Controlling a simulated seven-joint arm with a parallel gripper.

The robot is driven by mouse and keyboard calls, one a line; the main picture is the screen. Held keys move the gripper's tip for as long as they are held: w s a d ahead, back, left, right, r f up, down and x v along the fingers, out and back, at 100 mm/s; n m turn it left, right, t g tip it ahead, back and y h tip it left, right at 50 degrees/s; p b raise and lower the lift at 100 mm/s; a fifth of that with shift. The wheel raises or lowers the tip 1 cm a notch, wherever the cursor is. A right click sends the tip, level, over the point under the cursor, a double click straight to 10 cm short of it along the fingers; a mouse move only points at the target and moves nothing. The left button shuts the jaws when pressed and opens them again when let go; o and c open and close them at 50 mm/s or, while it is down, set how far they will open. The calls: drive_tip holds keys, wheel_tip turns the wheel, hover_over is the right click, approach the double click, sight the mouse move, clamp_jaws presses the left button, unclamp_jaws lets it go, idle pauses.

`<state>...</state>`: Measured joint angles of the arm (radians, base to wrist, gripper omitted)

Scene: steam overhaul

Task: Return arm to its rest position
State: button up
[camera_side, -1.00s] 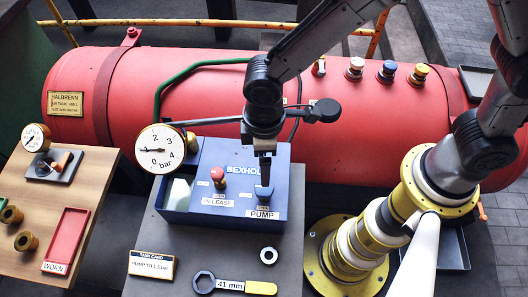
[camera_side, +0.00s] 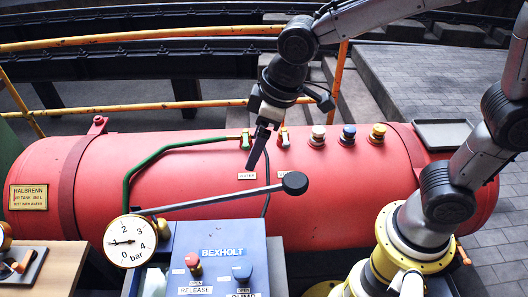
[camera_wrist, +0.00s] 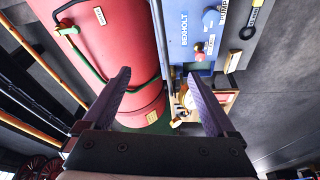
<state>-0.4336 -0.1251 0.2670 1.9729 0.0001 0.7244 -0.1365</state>
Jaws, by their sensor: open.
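My gripper (camera_side: 254,158) hangs in the air in the side view, pictured in front of the red tank, above and apart from the blue pump box. Its jaws hold nothing. In the wrist view my gripper (camera_wrist: 159,74) shows two dark fingers spread wide with an empty gap. The blue Bexholt box (camera_side: 223,262) carries a red release knob (camera_side: 193,259) and a blue pump knob (camera_side: 242,272). Both knobs stand clear of my gripper. The box also shows in the wrist view (camera_wrist: 190,50).
The red tank (camera_side: 330,190) spans the middle, with several capped valves on top. A black-ended lever (camera_side: 294,184) sticks out over the box beside the round gauge (camera_side: 130,242). Yellow railings (camera_side: 170,107) stand behind the tank. A wooden table (camera_side: 45,275) is at lower left.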

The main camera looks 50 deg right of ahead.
drive_tip(key=s+d+r+m+t, duration=0.35)
drive_tip(key=s+d+r, duration=0.3)
drive_tip(key=d, duration=0.45)
drive_tip(key=s+d+f+m+h, duration=0.1)
drive_tip(key=s+d+f+m, duration=0.1)
drive_tip(key=s, duration=0.7)
drive_tip(key=shift+s+d+m+g, duration=0.45)
drive_tip(key=shift+d+m, duration=0.1)
drive_tip(key=shift+d, duration=0.5)
